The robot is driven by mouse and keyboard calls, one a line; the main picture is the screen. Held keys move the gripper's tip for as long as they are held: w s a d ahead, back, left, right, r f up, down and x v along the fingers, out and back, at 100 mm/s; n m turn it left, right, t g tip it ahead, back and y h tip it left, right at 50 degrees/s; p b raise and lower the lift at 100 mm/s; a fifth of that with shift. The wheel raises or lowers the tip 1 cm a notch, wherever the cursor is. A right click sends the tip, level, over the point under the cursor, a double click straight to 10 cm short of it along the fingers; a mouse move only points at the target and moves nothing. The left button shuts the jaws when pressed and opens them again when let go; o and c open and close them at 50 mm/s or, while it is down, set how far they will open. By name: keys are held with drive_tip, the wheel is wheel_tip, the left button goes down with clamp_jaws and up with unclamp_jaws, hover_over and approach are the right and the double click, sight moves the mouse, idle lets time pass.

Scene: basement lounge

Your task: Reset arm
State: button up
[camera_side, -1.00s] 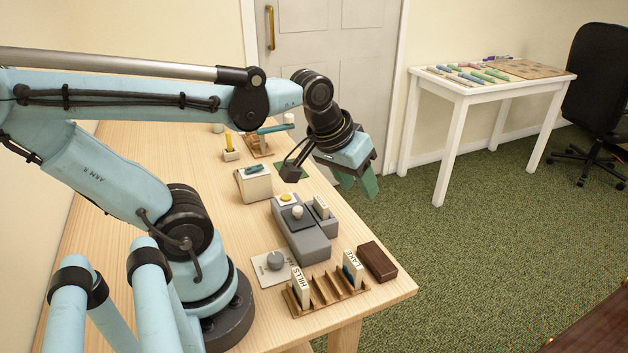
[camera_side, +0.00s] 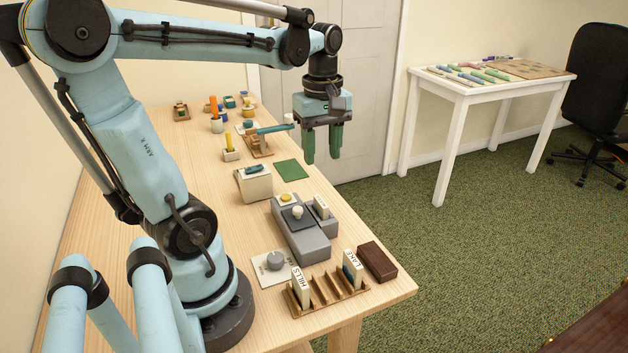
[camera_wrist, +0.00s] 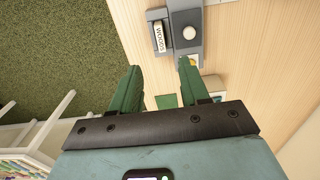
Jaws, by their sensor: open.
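My gripper (camera_side: 322,142) has two green fingers that point down, high above the far part of the wooden table (camera_side: 150,262). It is open, with nothing between its fingers. In the wrist view, my gripper (camera_wrist: 160,78) shows a wide gap between the green fingers, with table and carpet beyond. A green square (camera_side: 291,170) lies flat on the table below and left of the gripper in the side view. A grey device (camera_side: 303,240) with a white knob stands nearer the camera; in the wrist view it shows at the top (camera_wrist: 186,50), with a tile reading WOODS (camera_wrist: 160,37).
A wooden rack (camera_side: 328,296) holds tiles reading HILLS and LAKE beside a dark brown block (camera_side: 377,262). A cream box (camera_side: 254,184) and several small stands line the table farther back. A white side table (camera_side: 462,90) and black chair (camera_side: 600,90) stand apart.

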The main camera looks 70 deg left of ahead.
idle(0.3)
drive_tip(key=w+d+f+m+t, duration=0.2)
drive_tip(key=d+m+t, duration=0.5)
drive_tip(key=d+m, duration=0.5)
drive_tip(key=f+m, duration=0.1)
drive_tip(key=m, duration=0.5)
drive_tip(key=shift+d, duration=0.25)
drive_tip(key=shift+w, duration=0.1)
drive_tip(key=shift+c, duration=0.3)
